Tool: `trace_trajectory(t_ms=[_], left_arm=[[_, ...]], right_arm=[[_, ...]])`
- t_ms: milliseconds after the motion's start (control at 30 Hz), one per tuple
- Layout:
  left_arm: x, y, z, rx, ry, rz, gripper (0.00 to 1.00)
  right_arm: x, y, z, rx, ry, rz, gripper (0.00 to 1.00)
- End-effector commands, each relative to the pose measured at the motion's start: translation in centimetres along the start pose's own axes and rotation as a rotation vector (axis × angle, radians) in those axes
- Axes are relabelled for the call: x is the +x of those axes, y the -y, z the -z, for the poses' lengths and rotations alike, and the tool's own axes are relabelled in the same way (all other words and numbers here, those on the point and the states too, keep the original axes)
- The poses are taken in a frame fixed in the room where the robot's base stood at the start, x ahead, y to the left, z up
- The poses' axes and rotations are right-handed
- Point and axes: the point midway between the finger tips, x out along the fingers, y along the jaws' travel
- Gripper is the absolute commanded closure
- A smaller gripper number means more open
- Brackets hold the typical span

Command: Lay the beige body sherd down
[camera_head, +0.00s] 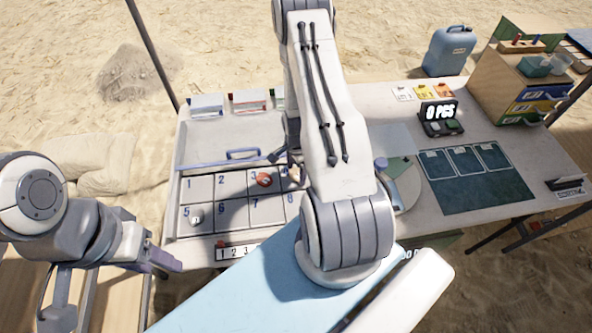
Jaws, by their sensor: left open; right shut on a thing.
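My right gripper (287,158) is largely hidden behind my own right arm. It is shut on the beige body sherd (294,174), a small pale piece showing at the arm's left edge, over the area of cell 4 of the numbered tray (232,183). I cannot tell whether the sherd touches the tray floor. A red sherd (264,180) lies in cell 3 and a small whitish piece (196,220) lies in cell 5. My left gripper (160,254) is open and empty at the tray's lower left.
A blue jug (449,50) is behind. Cells 1, 2, 6 and 7 look empty.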

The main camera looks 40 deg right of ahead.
Motion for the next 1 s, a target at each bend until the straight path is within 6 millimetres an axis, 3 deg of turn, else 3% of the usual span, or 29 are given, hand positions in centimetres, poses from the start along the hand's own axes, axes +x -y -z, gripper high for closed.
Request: trace_trajectory(t_ms=[167,200,633,800,1000], left_arm=[[0.5,0.0,0.0,0.0,0.0,0.0,0.5],[0.3,0.0,0.0,0.0,0.0,0.0,0.5],[-0.2,0.0,0.0,0.0,0.0,0.0,0.5],[-0.7,-0.1,0.0,0.0,0.0,0.0,0.5],[0.1,0.0,0.0,0.0,0.0,0.0,0.5]], right_arm=[[0.4,0.0,0.0,0.001,0.0,0.0,0.73],[0.2,0.0,0.0,0.0,0.0,0.0,0.06],[-0.5,0.0,0.0,0.0,0.0,0.001,0.06],[-3.6,0.1,0.1,0.001,-0.001,0.004,0.06],[-7.5,0.2,0.1,0.0,-0.002,0.006,0.06]])
